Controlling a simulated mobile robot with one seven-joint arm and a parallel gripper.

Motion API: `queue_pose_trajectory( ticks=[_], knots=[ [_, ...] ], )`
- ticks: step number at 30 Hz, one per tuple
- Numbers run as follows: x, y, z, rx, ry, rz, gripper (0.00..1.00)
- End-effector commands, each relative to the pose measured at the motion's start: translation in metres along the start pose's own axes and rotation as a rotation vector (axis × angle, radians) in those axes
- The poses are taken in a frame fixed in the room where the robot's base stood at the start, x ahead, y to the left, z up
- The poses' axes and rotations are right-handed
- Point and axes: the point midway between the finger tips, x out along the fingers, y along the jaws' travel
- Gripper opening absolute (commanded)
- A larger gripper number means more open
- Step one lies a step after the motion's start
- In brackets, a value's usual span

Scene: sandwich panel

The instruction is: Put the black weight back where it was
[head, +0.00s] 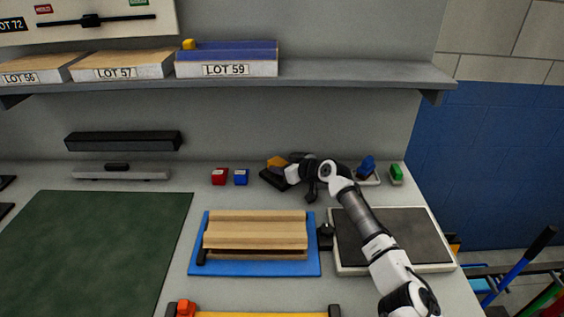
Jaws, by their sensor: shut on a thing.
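My gripper (311,193) is at the back of the bench, behind the wooden-faced panel, with the white wrist bent over it. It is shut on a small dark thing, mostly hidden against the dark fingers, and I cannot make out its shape. A black weight-like piece with a knob (326,233) stands upright at the right edge of the blue tray (257,269), close to the panel (255,232). Another dark piece (201,257) is at the panel's front left corner. A further small black block (117,167) sits on a grey bar by the back wall.
Red (219,176) and blue (241,177) blocks stand left of my gripper. An orange thing (277,161) is just behind it. Blue (367,165) and green (397,174) things stand at the right. A dark-topped plate (405,235) lies under my arm. The green mat (95,250) is clear.

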Motion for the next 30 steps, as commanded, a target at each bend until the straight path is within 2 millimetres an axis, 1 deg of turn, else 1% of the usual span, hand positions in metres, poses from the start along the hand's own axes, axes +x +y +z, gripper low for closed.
queue_pose_trajectory(
  ticks=[1,8,9,13,21,30],
  knots=[
    [-0.0016,0.0009,-0.0049,-0.002,0.008,0.003,0.0],
    [0.0002,0.0006,-0.0011,-0.002,0.009,0.002,0.0],
    [0.001,-0.0001,0.0019,-0.001,0.0,0.0,0.45],
    [0.0009,-0.0001,0.0018,-0.001,0.0,0.0,0.62],
    [0.0006,-0.0001,0.0013,-0.001,0.0,0.0,0.62],
    [0.001,-0.0024,-0.0062,-0.003,0.0,-0.002,0.62]
  ],
)
